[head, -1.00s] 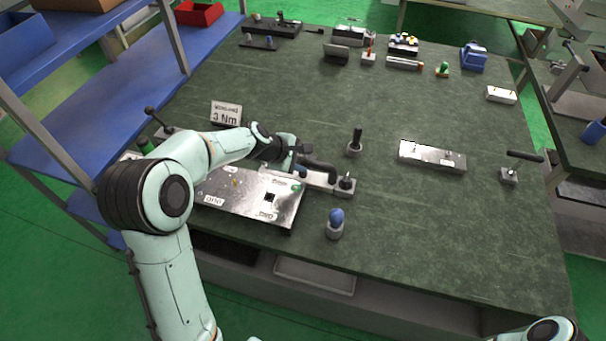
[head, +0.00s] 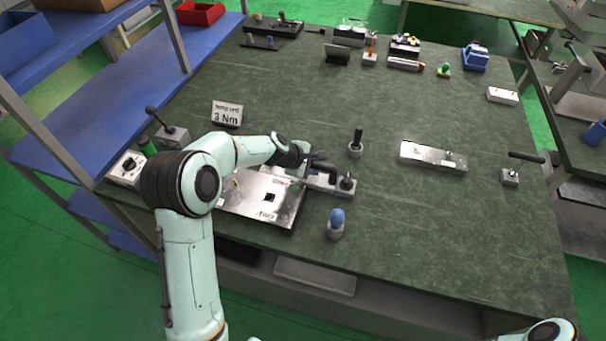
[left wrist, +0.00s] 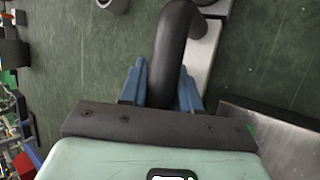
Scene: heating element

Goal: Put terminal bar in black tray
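A grey metal bar (head: 343,188) lies at the right edge of a metal plate on the bench, with a black curved handle (head: 325,166) on it. I cannot tell for sure whether this is the terminal bar. My left gripper (head: 305,169) is at the handle's left end. In the left wrist view its blue fingers (left wrist: 164,90) stand on both sides of the black handle (left wrist: 171,45), with no clear gap; whether they grip is unclear. A dark tray (head: 262,31) lies at the back left. Only part of my right arm shows, at the bottom right; its gripper is out of view.
The labelled metal plate (head: 245,203) lies under my left arm. A blue-topped post (head: 336,224) and a black-handled post (head: 356,143) stand nearby. A long metal block (head: 433,156) lies to the right.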

